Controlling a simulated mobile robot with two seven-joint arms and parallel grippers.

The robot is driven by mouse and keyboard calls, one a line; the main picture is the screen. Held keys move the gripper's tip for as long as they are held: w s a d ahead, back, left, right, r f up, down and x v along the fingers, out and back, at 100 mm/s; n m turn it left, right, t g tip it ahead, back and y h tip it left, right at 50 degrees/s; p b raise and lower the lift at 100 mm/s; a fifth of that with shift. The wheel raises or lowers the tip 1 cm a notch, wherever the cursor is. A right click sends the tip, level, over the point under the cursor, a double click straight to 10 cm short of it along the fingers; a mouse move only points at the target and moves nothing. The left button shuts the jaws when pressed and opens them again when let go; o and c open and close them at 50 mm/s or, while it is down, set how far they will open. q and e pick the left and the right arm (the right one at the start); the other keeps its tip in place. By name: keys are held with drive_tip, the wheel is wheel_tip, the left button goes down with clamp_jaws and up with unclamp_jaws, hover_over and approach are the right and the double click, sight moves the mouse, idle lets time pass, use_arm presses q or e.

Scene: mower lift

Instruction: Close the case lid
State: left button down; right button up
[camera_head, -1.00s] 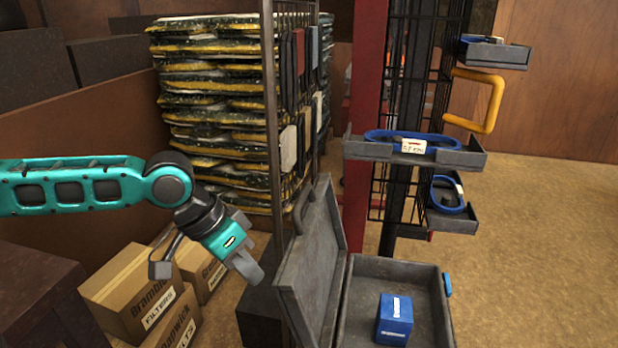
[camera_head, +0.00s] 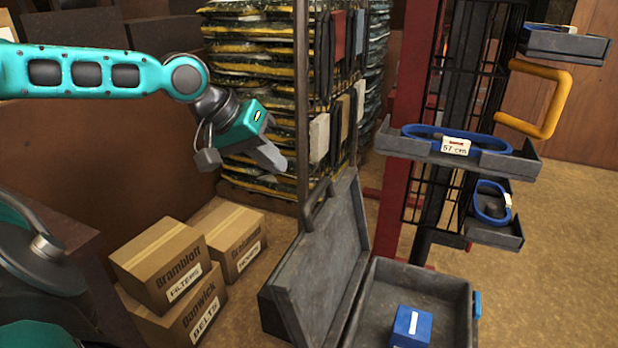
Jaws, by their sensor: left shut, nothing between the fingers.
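The grey case (camera_head: 463,300) stands open at the bottom centre, with a blue box (camera_head: 411,327) with a white label inside. Its grey lid (camera_head: 335,262) stands up on the left side of the case, tilted, with a dark handle on its far edge. The case's near end is cut off by the picture's bottom edge. My left gripper (camera_head: 272,157) is shut and empty, up and to the left of the lid, apart from it. My right gripper is not in view.
Cardboard boxes (camera_head: 160,265) stand on the floor left of the case. A wire rack post (camera_head: 302,110) and stacked bags (camera_head: 255,60) are behind the gripper. Grey trays (camera_head: 455,158) with blue loops overhang behind the case. The floor at right is clear.

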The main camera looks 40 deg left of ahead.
use_arm(q)
drive_tip(key=w+d+f, duration=0.3)
drive_tip(key=w+d, duration=0.1)
drive_tip(key=shift+d, duration=0.25)
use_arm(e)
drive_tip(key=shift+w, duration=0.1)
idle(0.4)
use_arm(q)
drive_tip(key=shift+w, duration=0.1)
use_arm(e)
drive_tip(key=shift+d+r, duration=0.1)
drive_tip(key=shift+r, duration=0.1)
